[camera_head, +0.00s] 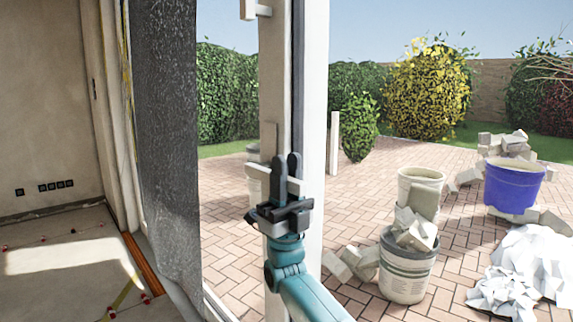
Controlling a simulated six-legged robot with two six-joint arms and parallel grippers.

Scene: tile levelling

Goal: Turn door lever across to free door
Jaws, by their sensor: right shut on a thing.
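A white door frame (313,95) with a dark seal strip stands upright in the middle of the view. A pale door lever (256,173) sticks out to the left from it at mid height. My right gripper (281,163), dark-jawed on a teal arm rising from below, is at the lever and shut on it. The jaws hide part of the lever, including its pivot. My left gripper is out of view.
A second pale fitting (254,9) sits higher on the frame. A grey sheet (167,130) hangs to the left. Outside on the brick paving stand rubble-filled buckets (406,275) and a blue tub (513,188). The screed floor (60,265) lies left, with small red-ended markers.

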